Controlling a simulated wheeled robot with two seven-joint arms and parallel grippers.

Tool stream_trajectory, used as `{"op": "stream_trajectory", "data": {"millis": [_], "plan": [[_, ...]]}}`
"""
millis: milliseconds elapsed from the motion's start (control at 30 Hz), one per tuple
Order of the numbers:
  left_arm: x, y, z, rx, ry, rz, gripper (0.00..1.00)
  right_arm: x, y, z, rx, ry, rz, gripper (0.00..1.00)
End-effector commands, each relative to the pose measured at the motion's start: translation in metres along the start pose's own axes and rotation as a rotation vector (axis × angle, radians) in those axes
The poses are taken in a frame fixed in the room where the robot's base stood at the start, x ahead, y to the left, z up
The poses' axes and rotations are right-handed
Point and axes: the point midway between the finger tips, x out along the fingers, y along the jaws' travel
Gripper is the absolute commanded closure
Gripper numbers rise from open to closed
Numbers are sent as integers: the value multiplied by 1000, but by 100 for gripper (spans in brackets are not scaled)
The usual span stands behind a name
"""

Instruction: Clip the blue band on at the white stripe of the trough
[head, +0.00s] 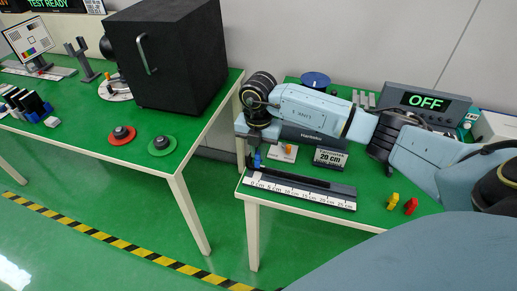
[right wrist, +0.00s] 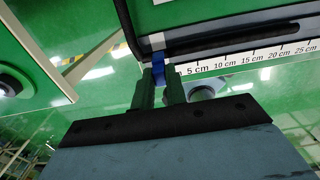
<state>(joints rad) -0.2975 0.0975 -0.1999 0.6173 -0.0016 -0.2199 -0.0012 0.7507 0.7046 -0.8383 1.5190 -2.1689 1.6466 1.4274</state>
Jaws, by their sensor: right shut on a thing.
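The trough (head: 310,182) is a long dark channel on the right-hand green table, with a white centimetre ruler along its front. In the right wrist view the trough (right wrist: 215,48) crosses the top, and the white stripe (right wrist: 156,41) shows near its left end. My right gripper (right wrist: 159,78) is shut on the blue band (right wrist: 158,67), held between its fingertips just in front of the stripe. I cannot tell whether the band touches the trough. In the head view the band (head: 257,160) shows small at the trough's left end. My left gripper is out of view.
A sign reading 20 cm (head: 330,158) stands behind the trough. A yellow (head: 393,201) and a red piece (head: 410,206) stand right of it. A device reading OFF (head: 425,100) is behind. A gap separates this table from the left table (head: 75,142).

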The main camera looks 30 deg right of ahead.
Motion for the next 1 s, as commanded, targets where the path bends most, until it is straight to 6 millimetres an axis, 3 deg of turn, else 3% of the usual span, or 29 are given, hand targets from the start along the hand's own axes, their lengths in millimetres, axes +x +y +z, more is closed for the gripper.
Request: {"op": "stream_trajectory", "data": {"millis": [1000], "plan": [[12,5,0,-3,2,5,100,20,0,0,0,0,1,100]]}}
